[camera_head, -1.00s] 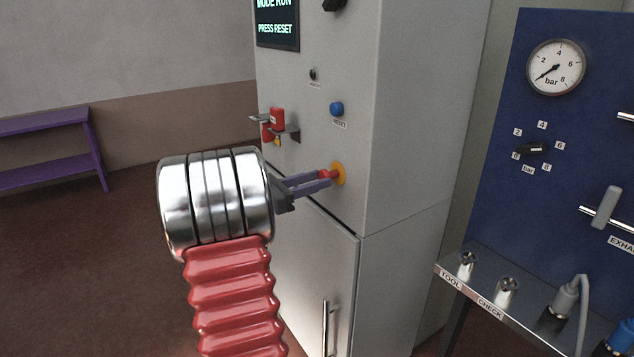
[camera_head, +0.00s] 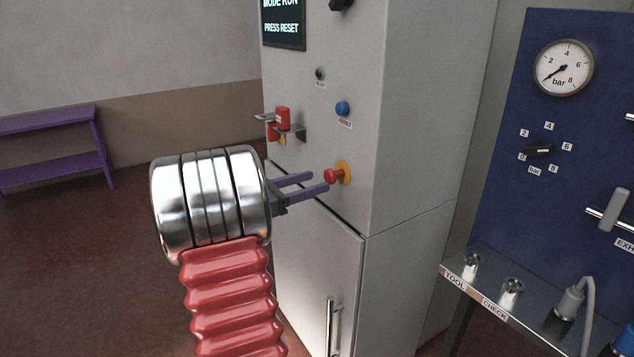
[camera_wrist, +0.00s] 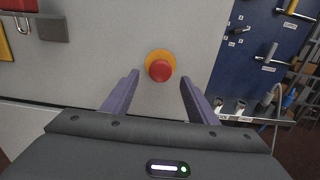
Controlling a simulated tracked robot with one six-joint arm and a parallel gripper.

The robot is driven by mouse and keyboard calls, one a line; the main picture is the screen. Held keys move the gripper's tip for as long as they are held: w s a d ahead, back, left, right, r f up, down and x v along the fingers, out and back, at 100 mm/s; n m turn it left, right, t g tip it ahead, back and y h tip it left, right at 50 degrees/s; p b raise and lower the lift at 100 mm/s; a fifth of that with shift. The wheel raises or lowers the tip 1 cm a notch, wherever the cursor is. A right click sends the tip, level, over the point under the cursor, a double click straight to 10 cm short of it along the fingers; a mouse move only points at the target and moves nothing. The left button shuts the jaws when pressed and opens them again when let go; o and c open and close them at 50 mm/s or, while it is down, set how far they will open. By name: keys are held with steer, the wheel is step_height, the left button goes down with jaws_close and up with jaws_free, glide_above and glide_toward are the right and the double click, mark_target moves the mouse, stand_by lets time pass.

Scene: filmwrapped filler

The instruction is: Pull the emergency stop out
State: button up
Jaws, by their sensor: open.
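The emergency stop (camera_head: 333,176) is a red mushroom button on a yellow round base, on the front of the grey cabinet (camera_head: 418,120). In the wrist view the emergency stop (camera_wrist: 161,69) shows beyond the fingertips, centred between them. In the head view its red head stands out from the yellow base. My gripper (camera_head: 320,182) is open and empty, its two purple fingers pointing at the button. The fingertips are just short of the red head, with a small gap. In the wrist view my gripper (camera_wrist: 159,80) has wide-parted fingers.
A blue reset button (camera_head: 342,108) and a screen (camera_head: 284,22) reading "MODE RUN PRESS RESET" are above. A red padlock (camera_head: 282,118) hangs on a bracket at the left. A blue panel (camera_head: 500,180) with a gauge and a steel shelf (camera_head: 490,290) stand at the right.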

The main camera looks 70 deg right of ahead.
steer(key=v, duration=1)
steer(key=shift+w+a, duration=0.25)
steer(key=shift+w, duration=0.05)
steer(key=s+a+f+m+t+y, duration=0.2)
steer(key=a+f+m+y, duration=0.25)
steer(key=f, duration=0.55)
steer(key=w+a+f+m+t+y, duration=0.1)
steer(key=a+f+m+t+y, duration=0.1)
steer(key=a, duration=0.5)
steer(key=w+a+f+m+t+y, duration=0.1)
steer(key=w+a+f+m+t, duration=0.15)
steer(key=a, duration=0.45)
steer(key=w+a+r+m+t+y, duration=0.1)
steer(key=w+a+t+y, duration=0.15)
steer(key=a, duration=0.75)
steer(key=w+a+r+m+t+y, duration=0.15)
steer(key=a+t, duration=0.25)
steer(key=a, duration=0.7)
steer(key=a+r+n+t+y, duration=0.1)
steer(key=a+r+t, duration=0.1)
steer(key=a, duration=0.4)
steer(key=s+a+r+t+y, duration=0.1)
steer(key=a+r+t, duration=0.1)
steer(key=a, duration=0.5)
steer(key=shift+s+r+n, duration=0.3)
steer(key=shift+r+n, duration=0.05)
steer(key=shift+r, duration=0.45)
